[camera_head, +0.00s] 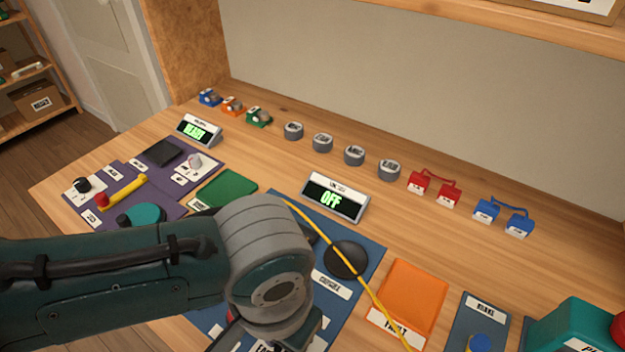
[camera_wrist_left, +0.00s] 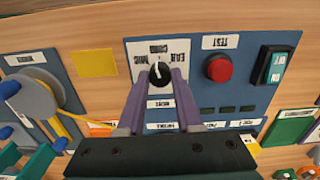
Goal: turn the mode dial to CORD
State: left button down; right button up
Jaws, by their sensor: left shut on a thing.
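The mode dial (camera_wrist_left: 159,72) is a round black knob with a white pointer mark, on a blue panel (camera_wrist_left: 197,85) in the left wrist view. White labels sit around it with upside-down lettering, too small to read surely; one directly above seems to read CORD. The white mark runs roughly up and down in that view. My left gripper (camera_wrist_left: 160,82) has its two purple fingers closed on the dial's sides. In the head view my left arm covers the dial. My right gripper is in neither view.
A red TEST button (camera_wrist_left: 219,68) and an ON/OFF rocker switch (camera_wrist_left: 276,64) are right of the dial. A grey reel (camera_wrist_left: 38,98) is at the left. In the head view a display (camera_head: 334,197) reads OFF, and a yellow cord (camera_head: 366,284) crosses the panel.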

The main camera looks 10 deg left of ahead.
pick_arm(q)
jog(key=shift+m, duration=1.3)
jog(key=shift+p, duration=0.3)
jog(key=c, duration=0.6)
grip_release()
jog(key=shift+r+p, duration=1.7)
jog(key=shift+r, duration=3.3)
